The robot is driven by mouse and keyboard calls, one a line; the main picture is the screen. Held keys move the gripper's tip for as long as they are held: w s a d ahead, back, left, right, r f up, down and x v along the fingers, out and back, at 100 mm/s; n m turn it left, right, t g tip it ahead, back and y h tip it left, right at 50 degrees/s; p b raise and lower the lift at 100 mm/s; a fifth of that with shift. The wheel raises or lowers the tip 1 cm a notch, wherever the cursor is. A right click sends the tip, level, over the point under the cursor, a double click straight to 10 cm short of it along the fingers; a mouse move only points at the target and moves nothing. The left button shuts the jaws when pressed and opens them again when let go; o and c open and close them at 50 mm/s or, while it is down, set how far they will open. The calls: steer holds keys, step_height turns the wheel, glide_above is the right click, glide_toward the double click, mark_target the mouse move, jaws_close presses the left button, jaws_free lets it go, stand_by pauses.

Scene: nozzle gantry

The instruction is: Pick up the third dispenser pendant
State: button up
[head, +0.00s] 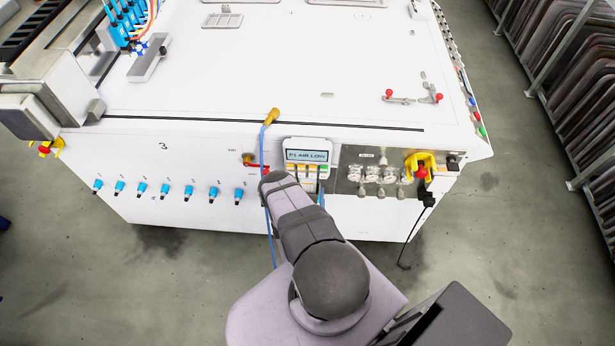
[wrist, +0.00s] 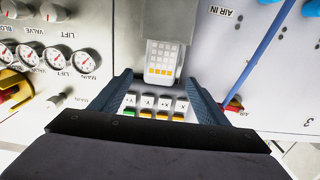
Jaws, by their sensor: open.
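A control unit with a display reading "P1 AIR LOW" (head: 307,155) and coloured keys is on the front of the white machine. In the wrist view, a small light keypad with yellow keys (wrist: 162,60) shows beyond the fingertips, on a grey body. Several keys marked X and Y (wrist: 155,102) show nearer, between the fingers. I cannot tell which part is the third dispenser pendant. My gripper (wrist: 158,77) is open, its dark blue fingers either side of the keypad's near end. Contact cannot be told. In the head view my arm mostly hides the gripper.
A blue hose (head: 263,150) hangs left of the control unit, close to my arm. Gauges (wrist: 55,58) and a yellow-red switch (head: 421,168) sit to the unit's right in the head view. Blue fittings (head: 165,190) line the front panel. The white top (head: 250,65) is largely clear.

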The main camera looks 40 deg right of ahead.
mark_target(307, 182)
steer(key=b+x, duration=0.2)
steer(key=shift+w+d+f+b, duration=0.2)
steer(key=shift+f+b, duration=0.05)
steer(key=shift+b, duration=0.15)
steer(key=shift+w+d+r+b, duration=0.2)
steer(key=shift+w+d+b, duration=0.15)
steer(key=shift+b, duration=0.2)
steer(key=shift+r, duration=0.15)
steer(key=c, duration=1.6)
steer(key=shift+r, duration=0.2)
steer(key=shift+c, duration=0.2)
